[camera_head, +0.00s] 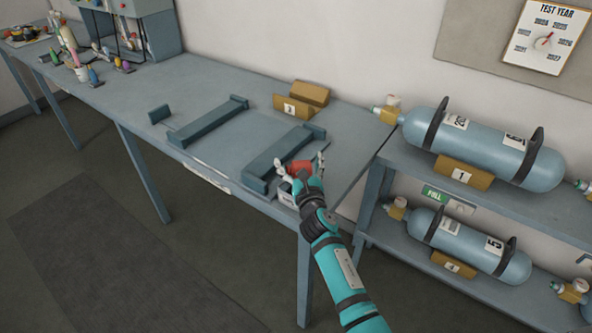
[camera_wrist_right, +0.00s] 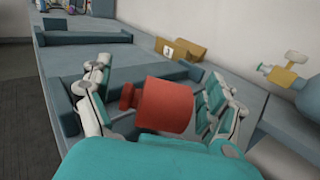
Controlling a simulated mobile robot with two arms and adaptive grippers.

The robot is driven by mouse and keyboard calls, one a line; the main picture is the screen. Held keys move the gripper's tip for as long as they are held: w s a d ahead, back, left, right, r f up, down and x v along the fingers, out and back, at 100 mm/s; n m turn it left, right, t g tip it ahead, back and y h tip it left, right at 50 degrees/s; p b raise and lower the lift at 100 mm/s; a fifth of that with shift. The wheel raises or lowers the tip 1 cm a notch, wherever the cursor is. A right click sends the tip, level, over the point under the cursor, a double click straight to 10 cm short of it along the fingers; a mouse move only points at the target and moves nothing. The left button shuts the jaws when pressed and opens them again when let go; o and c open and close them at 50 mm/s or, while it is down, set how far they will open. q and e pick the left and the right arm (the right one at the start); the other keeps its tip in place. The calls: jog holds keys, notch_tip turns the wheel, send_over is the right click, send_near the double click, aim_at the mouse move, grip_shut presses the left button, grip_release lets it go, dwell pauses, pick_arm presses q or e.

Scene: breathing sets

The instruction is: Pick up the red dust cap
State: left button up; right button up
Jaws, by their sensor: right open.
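The red dust cap (camera_head: 299,168) is at the right end of the blue-grey workbench. In the right wrist view it is a red cylinder (camera_wrist_right: 166,106) with a smaller knob on its left side. My right gripper (camera_head: 304,165) is open, with its fingers on either side of the cap. In the right wrist view the gripper (camera_wrist_right: 158,92) shows gaps between the cap and both fingers. The palm side hides what lies below the cap. My left gripper is not in view.
Two dark cradle bars (camera_head: 208,121) and (camera_head: 284,157) lie on the bench (camera_head: 215,88). A tan block numbered 3 (camera_head: 293,107) stands near the wall. A rack with blue cylinders (camera_head: 480,150) adjoins at the right. The bench middle is mostly clear.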

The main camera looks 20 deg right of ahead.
aim_at(301, 165)
jog(key=shift+c, duration=0.2)
jog(key=c, duration=1.3)
jog(key=shift+o, duration=0.2)
jog(key=shift+r, duration=0.1)
jog(key=shift+r, duration=0.55)
jog(key=shift+s+d+r+p, duration=0.1)
jog(key=shift+s+r+p, duration=0.15)
jog(key=shift+r+p, duration=0.25)
jog(key=shift+s+d+r+p, duration=0.1)
jog(key=shift+s+r+p, duration=0.15)
jog(key=shift+r, duration=0.45)
jog(key=s+d, duration=0.2)
jog(key=s, duration=0.5)
jog(key=s+d+r, duration=0.1)
jog(key=s+d, duration=0.1)
jog(key=s, duration=0.5)
jog(key=shift+s+d+r+b, duration=0.2)
jog(key=shift+d+b, duration=0.1)
